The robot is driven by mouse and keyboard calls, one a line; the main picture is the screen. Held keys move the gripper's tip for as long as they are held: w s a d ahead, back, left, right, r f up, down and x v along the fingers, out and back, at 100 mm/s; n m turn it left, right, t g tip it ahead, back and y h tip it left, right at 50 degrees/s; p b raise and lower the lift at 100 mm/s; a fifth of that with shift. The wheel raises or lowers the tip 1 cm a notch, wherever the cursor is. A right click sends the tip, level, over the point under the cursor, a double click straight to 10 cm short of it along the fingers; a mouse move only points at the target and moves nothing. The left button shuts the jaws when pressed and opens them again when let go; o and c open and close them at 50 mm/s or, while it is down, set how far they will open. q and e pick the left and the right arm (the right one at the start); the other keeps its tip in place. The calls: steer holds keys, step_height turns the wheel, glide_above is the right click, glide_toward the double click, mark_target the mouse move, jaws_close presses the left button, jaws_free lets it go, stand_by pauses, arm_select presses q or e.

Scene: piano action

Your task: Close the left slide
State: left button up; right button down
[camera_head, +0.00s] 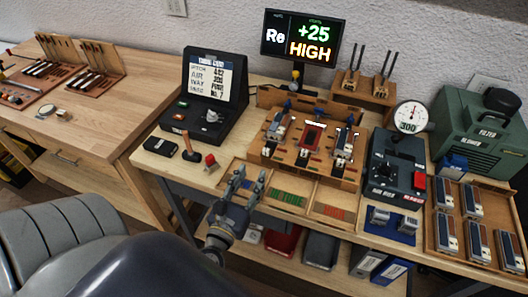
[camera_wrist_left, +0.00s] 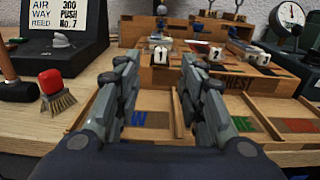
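The wooden slide fixture (camera_head: 312,132) stands on the workbench in the middle of the head view. It carries a grey and blue piece on its left (camera_head: 277,128), a red block (camera_head: 313,135) in the centre and another grey and blue piece (camera_head: 343,144) on its right. I cannot tell for sure which part is the left slide or how far it is open. In the left wrist view a white block marked 1 (camera_wrist_left: 160,54) is ahead, between my fingers. My left gripper (camera_head: 248,180) is open and empty, in front of and apart from the fixture. My right gripper is not in view.
A shallow wooden tray (camera_head: 304,190) with coloured compartments lies in front of the fixture. A red-topped brush (camera_wrist_left: 55,92) stands at left. A black console (camera_head: 205,95), a dial gauge (camera_head: 411,115) and a control box (camera_head: 395,165) flank the fixture. The screen (camera_head: 303,38) reads Re +25 HIGH.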

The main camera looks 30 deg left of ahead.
mark_target(265, 151)
arm_select(q)
steer(key=p+x, duration=0.3)
steer(key=x, duration=0.6)
steer(key=shift+w+d+r, duration=0.1)
steer(key=shift+w, duration=0.55)
steer(key=shift+c, duration=0.6)
jaws_close()
